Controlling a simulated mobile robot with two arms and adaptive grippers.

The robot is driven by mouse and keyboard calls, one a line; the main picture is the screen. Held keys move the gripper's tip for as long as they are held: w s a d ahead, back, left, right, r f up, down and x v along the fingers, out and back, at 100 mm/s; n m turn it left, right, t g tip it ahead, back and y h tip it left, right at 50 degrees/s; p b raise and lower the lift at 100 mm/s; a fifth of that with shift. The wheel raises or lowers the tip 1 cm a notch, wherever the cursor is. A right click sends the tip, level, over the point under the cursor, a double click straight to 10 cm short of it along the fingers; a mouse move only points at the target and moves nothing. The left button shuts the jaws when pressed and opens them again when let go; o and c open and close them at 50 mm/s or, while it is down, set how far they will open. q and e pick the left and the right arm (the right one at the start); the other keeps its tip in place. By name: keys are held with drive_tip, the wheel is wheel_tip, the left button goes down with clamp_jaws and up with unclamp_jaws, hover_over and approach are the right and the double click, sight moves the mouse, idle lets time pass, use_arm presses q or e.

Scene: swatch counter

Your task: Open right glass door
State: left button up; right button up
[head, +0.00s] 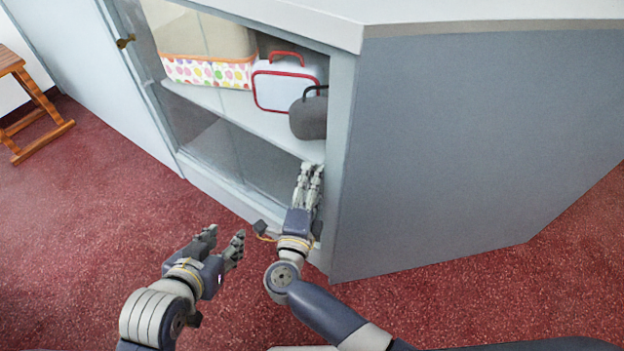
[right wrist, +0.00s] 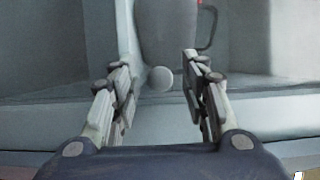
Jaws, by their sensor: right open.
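The right glass door (head: 262,163) is on the front of the grey-blue cabinet, at its right end in the head view; it looks shut, with shelf contents visible through it. My right gripper (head: 310,170) is at the door's right side, near the cabinet's corner post. In the right wrist view its fingers (right wrist: 158,85) are open, with a pale round knob (right wrist: 160,78) showing between and just beyond the tips, apparently untouched. The gripper hides this knob in the head view. My left gripper (head: 223,240) is open and empty, over the red carpet in front of the cabinet.
Behind the glass are a dotted box (head: 210,72), a white case with red trim (head: 287,88) and a dark grey rounded object (head: 309,117). A brass knob (head: 125,41) is on the left panel. A wooden stool (head: 35,105) stands far left. The carpet (head: 110,220) is clear.

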drive_tip(key=shift+w+d, duration=0.2)
drive_tip(key=shift+w, duration=0.4)
clamp_jaws()
